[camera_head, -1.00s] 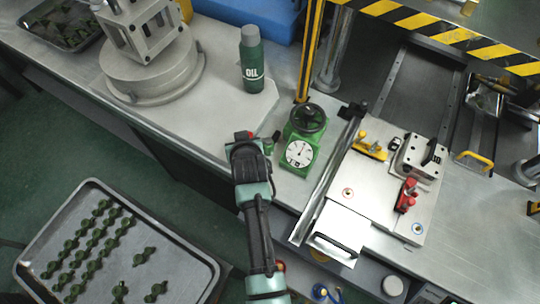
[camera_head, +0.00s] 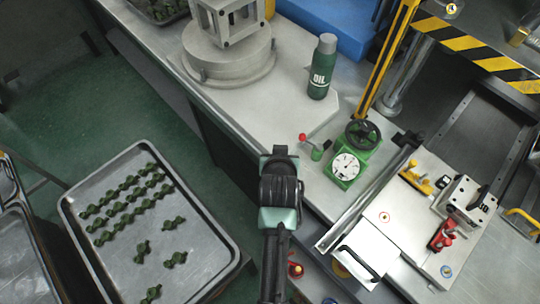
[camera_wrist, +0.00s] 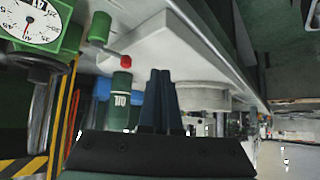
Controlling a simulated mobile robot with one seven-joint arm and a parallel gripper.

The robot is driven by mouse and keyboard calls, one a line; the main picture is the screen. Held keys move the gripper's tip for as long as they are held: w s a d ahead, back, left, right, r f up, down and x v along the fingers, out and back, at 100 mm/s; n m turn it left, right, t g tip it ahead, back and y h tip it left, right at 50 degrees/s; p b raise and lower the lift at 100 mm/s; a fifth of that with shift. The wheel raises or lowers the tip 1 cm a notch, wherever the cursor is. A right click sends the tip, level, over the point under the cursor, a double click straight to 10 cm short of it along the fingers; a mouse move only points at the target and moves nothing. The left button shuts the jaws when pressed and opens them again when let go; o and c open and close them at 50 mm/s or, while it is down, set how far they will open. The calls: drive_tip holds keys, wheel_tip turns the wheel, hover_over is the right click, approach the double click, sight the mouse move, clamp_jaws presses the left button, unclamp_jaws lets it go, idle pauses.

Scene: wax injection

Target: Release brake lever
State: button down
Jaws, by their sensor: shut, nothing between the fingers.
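The brake lever is a short arm with a red knob (camera_head: 303,137) on a small green cylinder (camera_head: 317,153), beside a green dial unit (camera_head: 345,166). Its red knob (camera_wrist: 126,62) and green cylinder (camera_wrist: 100,27) also show in the wrist view, left of my fingers. My gripper (camera_head: 279,155) is left of the lever near the bench edge, apart from it in the head view. In the wrist view my gripper's fingers (camera_wrist: 160,75) are together with nothing between them.
A green oil bottle (camera_head: 322,68) stands behind the lever. A black handwheel (camera_head: 362,134) and yellow post (camera_head: 385,62) rise by the dial. A metal fixture with a red clamp (camera_head: 441,237) is at the right. A tray of green parts (camera_head: 222,268) is at the left.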

drive_tip(key=shift+s+a+r, duration=0.5)
drive_tip(key=shift+s+r, duration=0.3)
drive_tip(key=shift+r, duration=0.1)
drive_tip(key=shift+s+a+r, duration=0.45)
drive_tip(key=shift+s+r, duration=0.35)
drive_tip(key=shift+r, duration=0.05)
drive_tip(key=shift+s+r, duration=0.1)
drive_tip(key=w+r+t, duration=0.3)
drive_tip(key=r+t, duration=0.2)
drive_tip(key=r, duration=1.2)
drive_tip(key=w+r+t, duration=0.3)
drive_tip(key=r+t, duration=0.1)
drive_tip(key=r, duration=1.4)
drive_tip(key=s+d+r+t, duration=0.1)
drive_tip(key=s+r+t, duration=0.3)
drive_tip(key=r, duration=0.9)
drive_tip(key=s+d+r+t, duration=0.1)
drive_tip(key=s+r+t, duration=0.4)
drive_tip(key=s+r, duration=0.5)
wheel_tip(320, 180, up, 3)
drive_tip(key=shift+s+r, duration=0.1)
drive_tip(key=shift+s, duration=0.2)
